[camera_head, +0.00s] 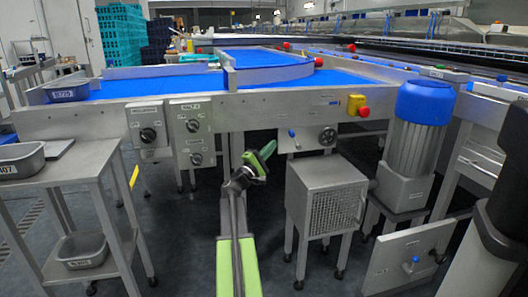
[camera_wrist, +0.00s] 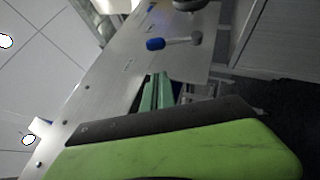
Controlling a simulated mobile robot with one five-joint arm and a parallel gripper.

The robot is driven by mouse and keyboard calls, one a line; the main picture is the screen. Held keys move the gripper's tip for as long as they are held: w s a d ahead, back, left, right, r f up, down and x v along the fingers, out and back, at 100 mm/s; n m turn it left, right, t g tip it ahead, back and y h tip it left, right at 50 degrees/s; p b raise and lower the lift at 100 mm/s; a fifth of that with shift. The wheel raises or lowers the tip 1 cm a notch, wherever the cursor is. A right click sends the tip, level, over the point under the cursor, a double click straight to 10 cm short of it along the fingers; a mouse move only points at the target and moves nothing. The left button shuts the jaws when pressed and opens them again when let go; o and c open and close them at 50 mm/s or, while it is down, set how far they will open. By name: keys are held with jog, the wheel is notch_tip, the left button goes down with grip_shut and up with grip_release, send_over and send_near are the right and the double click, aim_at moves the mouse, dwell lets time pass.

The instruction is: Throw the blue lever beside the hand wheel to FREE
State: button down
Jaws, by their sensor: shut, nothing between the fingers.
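The blue lever (camera_head: 292,133) sits on a steel plate on the conveyor's front, left of the hand wheel (camera_head: 327,136). In the wrist view the lever's blue knob (camera_wrist: 155,44) and its metal stem (camera_wrist: 180,42) show clearly. Part of a dark round thing, likely the hand wheel (camera_wrist: 188,4), shows at the top edge there. The lever's FREE label cannot be read. My gripper (camera_head: 266,151), with green fingers, is below and left of the lever, apart from it. In the wrist view its fingers (camera_wrist: 155,92) lie close together, shut and empty.
A red stop button on a yellow box (camera_head: 358,105) is right of the hand wheel. Control boxes (camera_head: 190,131) are to the left. A steel cabinet with a mesh front (camera_head: 327,190) stands below the lever. Another blue-knobbed control (camera_head: 415,259) is on a low panel at right.

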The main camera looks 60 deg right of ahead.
aim_at(293, 137)
jog(key=s+d+r, duration=0.1)
jog(key=s+d+r+p, duration=0.1)
jog(key=shift+s+d+r+p, duration=0.15)
jog(key=shift+s+d+p, duration=0.15)
jog(key=shift+s, duration=0.1)
jog(key=shift+s+d, duration=0.2)
jog(key=shift+s, duration=0.2)
